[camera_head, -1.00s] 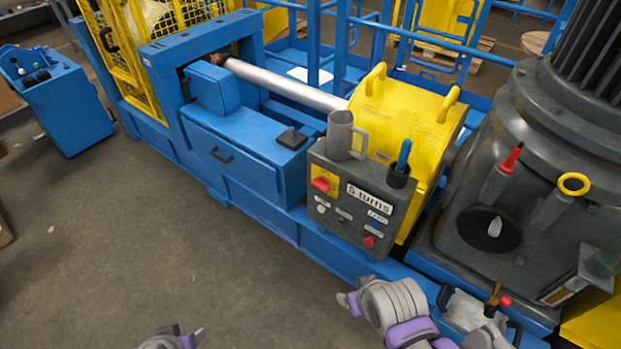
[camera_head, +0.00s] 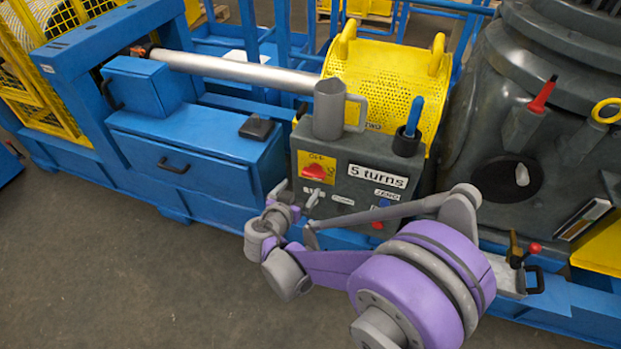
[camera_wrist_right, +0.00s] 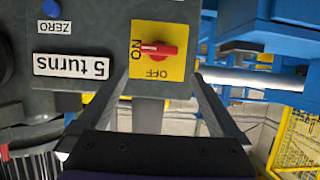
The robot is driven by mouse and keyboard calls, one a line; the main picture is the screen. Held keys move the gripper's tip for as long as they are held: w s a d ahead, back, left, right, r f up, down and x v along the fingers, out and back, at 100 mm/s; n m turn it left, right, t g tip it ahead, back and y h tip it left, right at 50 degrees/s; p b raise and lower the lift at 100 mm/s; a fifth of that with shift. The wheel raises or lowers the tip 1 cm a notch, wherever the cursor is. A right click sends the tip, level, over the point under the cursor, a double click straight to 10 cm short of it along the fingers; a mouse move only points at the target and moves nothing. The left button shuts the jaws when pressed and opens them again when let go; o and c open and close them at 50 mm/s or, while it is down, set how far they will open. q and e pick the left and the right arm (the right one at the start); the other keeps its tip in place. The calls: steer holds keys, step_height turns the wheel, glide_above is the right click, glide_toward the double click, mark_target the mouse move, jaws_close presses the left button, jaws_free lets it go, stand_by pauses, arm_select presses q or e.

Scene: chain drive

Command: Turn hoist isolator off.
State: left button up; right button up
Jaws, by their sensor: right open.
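The hoist isolator is a red knob (camera_head: 314,171) on a yellow plate (camera_head: 325,161), on the upper left of the grey control box (camera_head: 350,157). In the right wrist view, which shows the box upside down, the knob (camera_wrist_right: 158,50) lies sideways with its narrow end toward the ON mark; OFF is printed below it. My right gripper (camera_head: 296,194) is open and empty, just in front of the box's left side and slightly below the knob. In the wrist view its fingers (camera_wrist_right: 160,90) point toward the plate, with the knob between their lines and apart from them. My left gripper is out of view.
A grey mug (camera_head: 329,110) and a cup with a blue-handled tool (camera_head: 408,140) stand on the box. A "5 turns" label (camera_head: 379,175), a blue button and a red button (camera_head: 377,225) are on its face. A blue drawer cabinet (camera_head: 190,165) stands left.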

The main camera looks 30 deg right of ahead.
mark_target(313, 173)
steer(key=b+x, duration=0.1)
steer(key=x, duration=0.9)
steer(key=shift+d, duration=0.2)
steer(key=shift+c, duration=0.3)
steer(key=c, duration=1)
